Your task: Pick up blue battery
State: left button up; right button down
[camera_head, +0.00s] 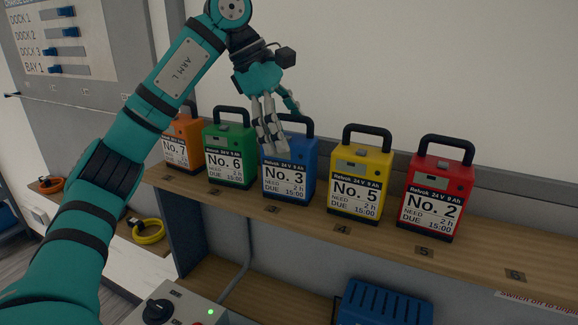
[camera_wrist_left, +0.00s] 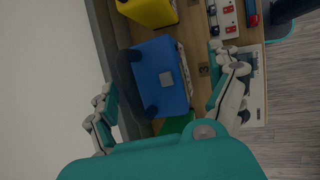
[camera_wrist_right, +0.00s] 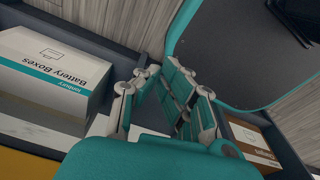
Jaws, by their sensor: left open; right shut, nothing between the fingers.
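The blue battery (camera_head: 289,172), labelled No. 3, stands upright on a wooden shelf between the green and yellow batteries. It has a black handle on top. My left gripper (camera_head: 275,140) is open in front of and above it, hiding part of its top and handle. In the left wrist view the blue battery (camera_wrist_left: 161,77) lies between the spread fingers of my left gripper (camera_wrist_left: 165,105), with no contact that I can make out. My right gripper (camera_wrist_right: 165,95) is shut and empty, away from the batteries, and shows only in the right wrist view.
On the shelf (camera_head: 385,237) stand the orange No. 7 (camera_head: 181,146), green No. 6 (camera_head: 229,157), yellow No. 5 (camera_head: 360,184) and red No. 2 (camera_head: 436,192) batteries. The shelf's right end is free. A Battery Boxes carton (camera_wrist_right: 50,75) is near my right gripper.

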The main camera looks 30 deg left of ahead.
aim_at(294, 140)
pick_arm(q)
jog(key=x, duration=0.3)
jog(key=shift+w+d+f+p, duration=0.1)
jog(key=shift+w+f+p, duration=0.2)
jog(key=shift+w+p, duration=0.1)
jog(key=shift+f, duration=0.1)
jog(key=shift+s, duration=0.15)
pick_arm(e)
jog(key=shift+s+r, duration=0.25)
jog(key=shift+s, duration=0.35)
jog(key=shift+s+r, duration=0.25)
jog(key=shift+s, duration=0.3)
